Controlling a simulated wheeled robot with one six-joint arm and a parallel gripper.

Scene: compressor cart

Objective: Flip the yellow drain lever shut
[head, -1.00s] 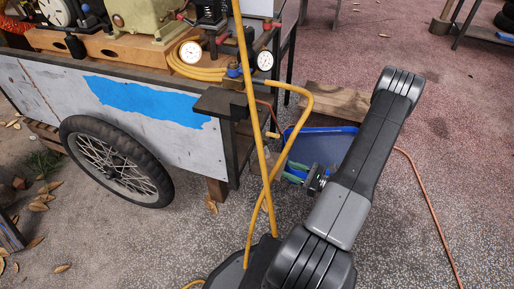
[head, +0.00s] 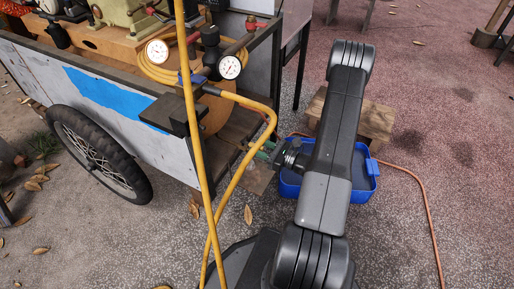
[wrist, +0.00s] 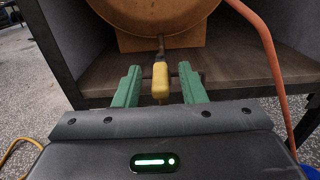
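The yellow drain lever (wrist: 160,80) hangs below a round tan tank (wrist: 155,18) in the wrist view, on a short brassy fitting. It points roughly downward and toward me. My gripper (wrist: 161,84) is open, with one green finger on each side of the lever and a gap on both sides. I cannot tell how far the lever's lower end reaches past the gripper body. In the head view my gripper (head: 262,150) is at the cart's end, partly hidden by my arm and the yellow hose. The lever cannot be made out there.
A wooden shelf (wrist: 110,78) lies behind the lever under the tank. An orange hose (wrist: 268,55) runs down at right. A yellow hose (head: 197,130) crosses before the cart. A blue tray (head: 362,186) and wooden block (head: 375,118) stand on the floor.

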